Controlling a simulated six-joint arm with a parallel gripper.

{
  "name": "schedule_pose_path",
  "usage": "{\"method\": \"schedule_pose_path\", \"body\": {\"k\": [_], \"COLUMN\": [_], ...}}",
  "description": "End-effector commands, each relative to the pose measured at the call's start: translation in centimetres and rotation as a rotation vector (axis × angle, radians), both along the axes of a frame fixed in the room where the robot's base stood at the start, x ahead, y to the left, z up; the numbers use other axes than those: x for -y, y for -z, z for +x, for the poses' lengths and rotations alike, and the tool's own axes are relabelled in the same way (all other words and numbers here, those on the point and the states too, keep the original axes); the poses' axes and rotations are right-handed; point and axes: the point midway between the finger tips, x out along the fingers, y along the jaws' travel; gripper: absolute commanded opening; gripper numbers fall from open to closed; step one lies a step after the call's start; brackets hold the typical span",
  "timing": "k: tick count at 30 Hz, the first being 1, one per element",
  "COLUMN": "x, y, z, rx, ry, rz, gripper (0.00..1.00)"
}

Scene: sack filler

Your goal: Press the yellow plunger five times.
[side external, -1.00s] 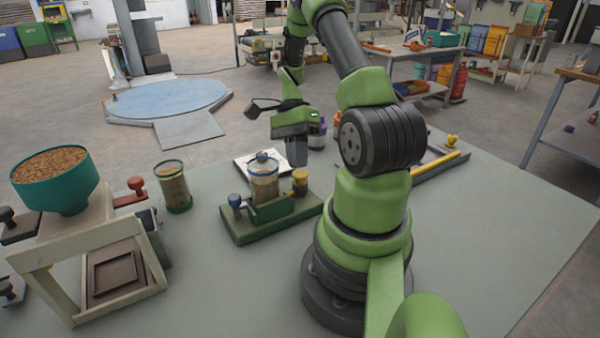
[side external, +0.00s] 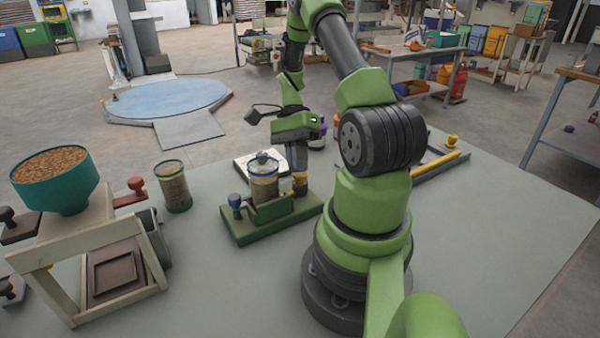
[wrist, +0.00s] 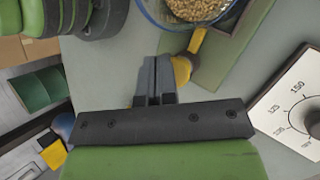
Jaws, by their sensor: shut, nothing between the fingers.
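The yellow plunger (side external: 300,189) stands at the right end of a green base (side external: 270,225), beside a clear jar of grain (side external: 264,186). My gripper (side external: 299,171) points down with its shut, empty fingers right at the plunger's top, hiding part of it. In the wrist view the closed fingers (wrist: 156,62) lie next to the yellow plunger (wrist: 182,70) and overlap its edge. I cannot tell whether they touch it or how far it is pressed down.
A dial card (wrist: 296,105) lies behind the base. A second grain jar (side external: 173,187) and a teal hopper (side external: 55,180) on a frame stand to the left. A tray with a yellow bar (side external: 436,164) lies to the right. The front table is clear.

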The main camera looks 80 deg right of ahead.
Motion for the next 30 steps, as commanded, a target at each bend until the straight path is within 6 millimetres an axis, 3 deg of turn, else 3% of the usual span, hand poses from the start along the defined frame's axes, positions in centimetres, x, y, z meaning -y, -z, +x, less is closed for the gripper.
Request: {"method": "schedule_pose_path", "body": {"k": [30], "x": [0.0], "y": [1.1], "z": [0.0], "rx": [0.000], "ry": [0.000], "rz": [0.000], "gripper": [0.00]}}
